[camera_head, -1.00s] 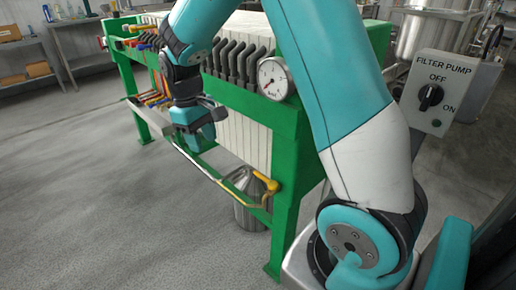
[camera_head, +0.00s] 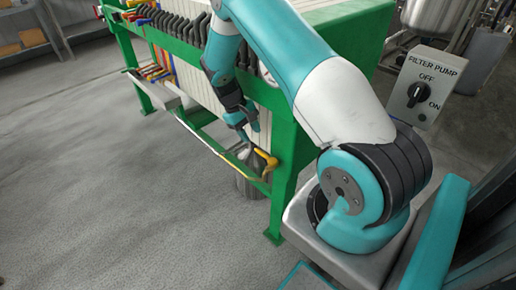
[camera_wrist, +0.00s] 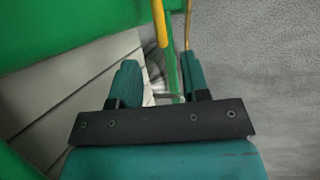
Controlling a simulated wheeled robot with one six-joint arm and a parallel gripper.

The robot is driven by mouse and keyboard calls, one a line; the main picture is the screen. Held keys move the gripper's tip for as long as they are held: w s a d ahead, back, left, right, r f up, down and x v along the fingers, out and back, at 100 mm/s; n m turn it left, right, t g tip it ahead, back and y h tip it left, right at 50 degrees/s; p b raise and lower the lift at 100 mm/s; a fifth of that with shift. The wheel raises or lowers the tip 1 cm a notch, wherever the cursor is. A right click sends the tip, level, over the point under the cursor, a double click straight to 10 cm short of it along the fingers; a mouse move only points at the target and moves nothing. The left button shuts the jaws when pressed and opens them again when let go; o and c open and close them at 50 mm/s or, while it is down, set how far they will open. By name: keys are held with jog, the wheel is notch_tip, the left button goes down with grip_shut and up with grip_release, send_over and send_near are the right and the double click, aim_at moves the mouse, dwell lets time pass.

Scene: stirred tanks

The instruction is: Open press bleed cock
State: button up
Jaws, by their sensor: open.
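The bleed cock appears to be the yellow handle (camera_head: 267,160) at the near end of the yellow pipe, low beside the green leg of the filter press (camera_head: 285,172). My gripper (camera_head: 246,144) is open, points down and is just left of and above the yellow handle in the head view. In the wrist view my gripper (camera_wrist: 160,82) shows two spread teal fingers with nothing clasped. A yellow bar (camera_wrist: 160,22) stands beyond the fingers there, probably the handle. The cock's body is not clear in either view, and I cannot tell whether the gripper touches it.
A steel vessel (camera_head: 249,187) stands under the yellow handle, partly hidden. A drip tray (camera_head: 153,90) runs along the press's left side. The filter pump switch box (camera_head: 426,87) is at the right. The floor (camera_head: 120,200) at the left is clear.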

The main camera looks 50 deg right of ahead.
aim_at(260, 151)
jog(key=x, duration=0.7)
grip_shut()
